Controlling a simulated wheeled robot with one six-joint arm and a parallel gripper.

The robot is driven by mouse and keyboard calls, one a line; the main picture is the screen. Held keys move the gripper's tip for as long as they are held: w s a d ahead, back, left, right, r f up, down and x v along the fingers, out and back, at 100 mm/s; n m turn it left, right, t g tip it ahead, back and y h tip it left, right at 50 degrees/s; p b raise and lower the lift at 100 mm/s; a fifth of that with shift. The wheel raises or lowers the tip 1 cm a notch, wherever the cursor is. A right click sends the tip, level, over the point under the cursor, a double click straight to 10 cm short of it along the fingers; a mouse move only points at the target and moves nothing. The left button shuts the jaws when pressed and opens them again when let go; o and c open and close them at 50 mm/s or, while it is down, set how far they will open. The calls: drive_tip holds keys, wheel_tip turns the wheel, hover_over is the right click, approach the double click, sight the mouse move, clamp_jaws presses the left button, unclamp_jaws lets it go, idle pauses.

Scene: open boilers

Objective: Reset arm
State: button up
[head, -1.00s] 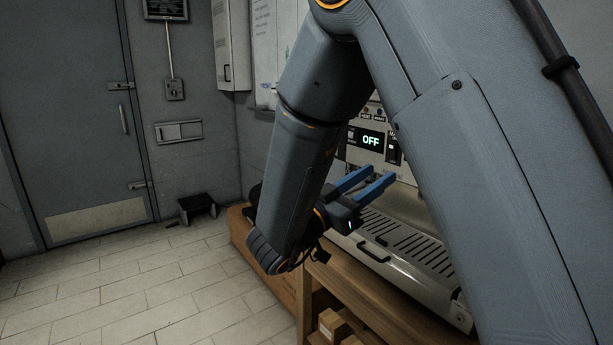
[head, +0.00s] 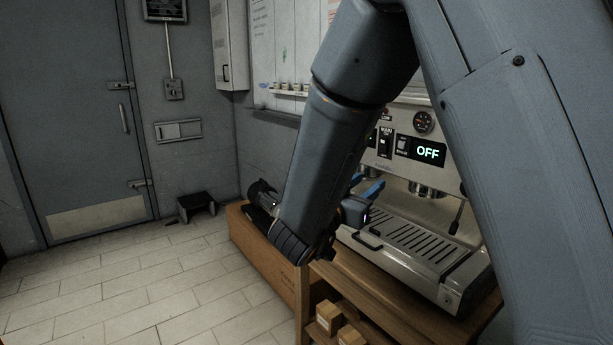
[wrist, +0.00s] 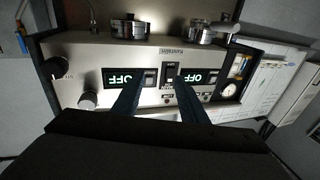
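My gripper (head: 367,186) has two blue fingers and is in front of the steel espresso machine, partly hidden behind my forearm in the head view. In the wrist view my gripper (wrist: 158,80) shows its fingers apart with nothing between them, so it is open and empty. The espresso machine (head: 420,248) has a slotted drip tray, a gauge and a display (head: 428,152) reading OFF. The wrist view shows its front panel (wrist: 90,60) upside down, with two OFF displays and black knobs. I cannot see the gripper touching the machine.
A wooden counter (head: 362,283) carries the machine, with small boxes (head: 328,317) on a shelf below. A dark object (head: 262,197) stands at the counter's left end. A small black stool (head: 197,206) is by the door (head: 65,110). The tiled floor (head: 185,285) at left is clear.

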wheel_tip(320, 180, down, 7)
drive_tip(key=w+a+n+g+y, duration=0.1)
drive_tip(key=w+n+y, duration=0.1)
drive_tip(key=n+y, duration=0.35)
drive_tip(key=s+f+g+y, duration=0.4)
drive_tip(key=s+f+y, duration=0.2)
drive_tip(key=s+d+f+g, duration=0.2)
drive_tip(key=s+g, duration=0.1)
drive_tip(key=s, duration=0.4)
drive_tip(key=s+d+f+n+g, duration=0.1)
drive_tip(key=s+d+f+g, duration=0.1)
drive_tip(key=s, duration=0.6)
drive_tip(key=s+d+f+n+g, duration=0.1)
drive_tip(key=s+d+f+g, duration=0.1)
drive_tip(key=s+g, duration=0.2)
drive_tip(key=s, duration=0.3)
drive_tip(key=shift+s+d, duration=0.25)
drive_tip(key=shift+d, duration=0.15)
drive_tip(key=shift+f+n, duration=0.1)
drive_tip(key=shift+n, duration=0.15)
drive_tip(key=shift+c, duration=0.9)
